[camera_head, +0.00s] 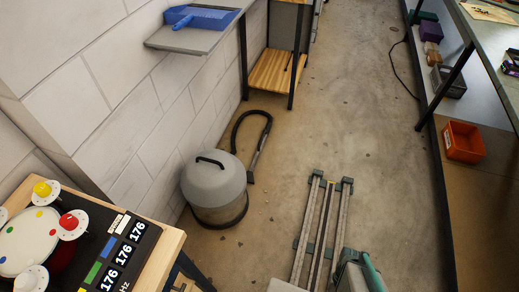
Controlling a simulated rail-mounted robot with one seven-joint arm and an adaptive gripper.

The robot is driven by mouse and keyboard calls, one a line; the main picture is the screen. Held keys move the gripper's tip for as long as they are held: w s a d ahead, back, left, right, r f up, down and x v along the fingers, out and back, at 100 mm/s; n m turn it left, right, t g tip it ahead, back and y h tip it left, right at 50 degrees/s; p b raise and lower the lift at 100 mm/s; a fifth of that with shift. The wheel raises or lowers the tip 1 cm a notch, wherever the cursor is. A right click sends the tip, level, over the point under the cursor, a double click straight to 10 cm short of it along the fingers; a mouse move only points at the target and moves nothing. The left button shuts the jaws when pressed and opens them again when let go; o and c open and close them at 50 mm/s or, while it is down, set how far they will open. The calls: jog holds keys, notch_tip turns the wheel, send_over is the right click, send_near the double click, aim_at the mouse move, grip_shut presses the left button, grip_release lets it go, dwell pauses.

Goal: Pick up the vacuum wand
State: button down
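The vacuum wand (258,153) is a thin dark tube that leans beside the vacuum cleaner. Its lower end is at a small dark nozzle (250,178) near the floor. A black hose (238,122) arches over and meets the wand's upper end. The vacuum cleaner (213,185) is a grey drum with a domed lid and a black handle, and it stands on the floor by the wall. My gripper is not in view.
Floor rails (329,225) run right of the vacuum. A small wooden shelf stand (272,72) is behind it. A table with a drum-like device (30,240) is at lower left. An orange bin (464,141) sits on the right shelf.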

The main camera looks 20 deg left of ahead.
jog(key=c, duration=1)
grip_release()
